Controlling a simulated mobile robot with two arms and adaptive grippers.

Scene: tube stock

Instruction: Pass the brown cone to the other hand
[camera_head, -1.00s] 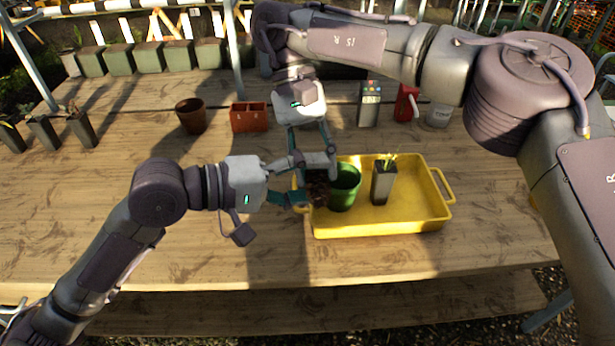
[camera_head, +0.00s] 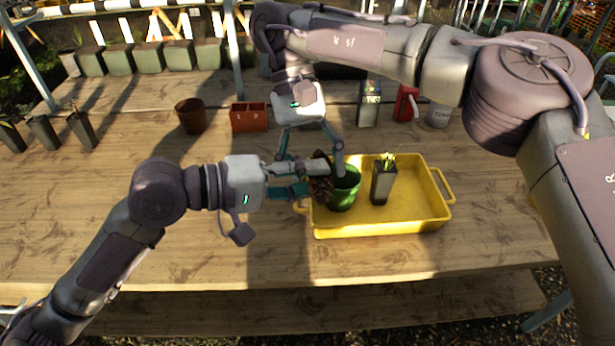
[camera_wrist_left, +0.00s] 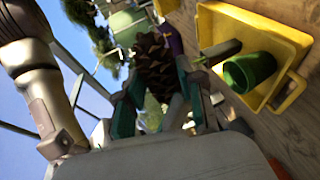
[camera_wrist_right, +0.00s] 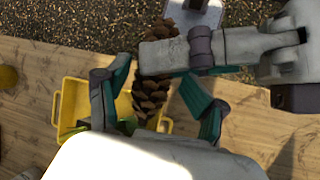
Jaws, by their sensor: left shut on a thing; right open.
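The brown cone (camera_head: 321,187) is a scaly pine cone above the left end of the yellow tray. My left gripper (camera_head: 308,178) is shut on it from the left. In the left wrist view the cone (camera_wrist_left: 155,65) sits between the fingers. My right gripper (camera_head: 311,152) is open above and behind the cone. In the right wrist view its spread fingers (camera_wrist_right: 155,98) stand on either side of the cone (camera_wrist_right: 151,95), with gaps. My left gripper's finger covers part of the cone there.
The yellow tray (camera_head: 420,224) holds a green pot (camera_head: 344,190) close beside the cone and a dark square pot with a seedling (camera_head: 383,184). A brown pot (camera_head: 191,116) and a red divided box (camera_head: 249,118) stand behind. The table's front left is clear.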

